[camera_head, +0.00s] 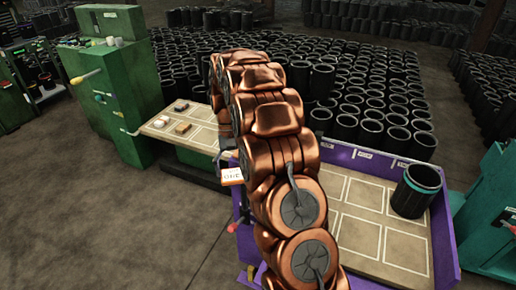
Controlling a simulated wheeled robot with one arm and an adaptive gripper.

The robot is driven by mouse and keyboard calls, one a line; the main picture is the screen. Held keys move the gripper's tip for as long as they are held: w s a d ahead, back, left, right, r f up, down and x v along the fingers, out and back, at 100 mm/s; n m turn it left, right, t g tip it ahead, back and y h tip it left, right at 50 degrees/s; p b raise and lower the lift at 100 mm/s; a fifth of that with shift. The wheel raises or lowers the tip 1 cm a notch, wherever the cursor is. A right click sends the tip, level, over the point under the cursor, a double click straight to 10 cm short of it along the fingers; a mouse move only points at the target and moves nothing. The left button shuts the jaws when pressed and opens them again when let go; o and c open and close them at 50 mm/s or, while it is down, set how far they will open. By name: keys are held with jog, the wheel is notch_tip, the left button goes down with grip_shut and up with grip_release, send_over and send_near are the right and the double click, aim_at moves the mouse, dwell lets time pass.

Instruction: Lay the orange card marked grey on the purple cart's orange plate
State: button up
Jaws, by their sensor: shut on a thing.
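The orange card (232,177) shows a pale face with dark lettering too small to read for certain. It is up in the air just left of my copper arm, in front of the purple cart's left edge. My gripper (226,161) is mostly hidden behind the arm; only dark parts show right above the card, and it is shut on the card. The purple cart (446,235) stands at the right, with a tan top divided by white outlines. I cannot make out its orange plate; my arm covers part of the cart.
A black sleeve with a teal band (416,190) stands on the cart's right side. A tan table (160,125) with small blocks adjoins a green machine (120,95) at left. Many black sleeves (350,127) stand behind the cart. Teal equipment (490,220) borders the right; floor at lower left is clear.

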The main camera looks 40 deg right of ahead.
jog(key=s+d+r+m+t+y+p, duration=0.1)
jog(key=s+d+r+m, duration=0.2)
jog(key=s+d, duration=0.35)
jog(key=s+d+r+m+t+y, duration=0.1)
jog(key=s+d+r+m, duration=0.3)
jog(key=d, duration=0.5)
jog(key=w+p, duration=0.2)
jog(key=w, duration=0.3)
jog(key=w+a+f+p, duration=0.1)
jog(key=w+p, duration=0.1)
jog(key=w, duration=0.3)
jog(key=w+p, duration=0.2)
jog(key=w, duration=0.3)
jog(key=shift+w+a+f, duration=0.25)
jog(key=shift+f, duration=0.15)
jog(key=shift+f+p, duration=1)
jog(key=shift+f, duration=0.55)
jog(key=shift+w+f, duration=0.1)
jog(key=shift+f, duration=0.2)
jog(key=shift+f, duration=0.15)
jog(key=o, duration=1.1)
jog(key=shift+o, duration=0.2)
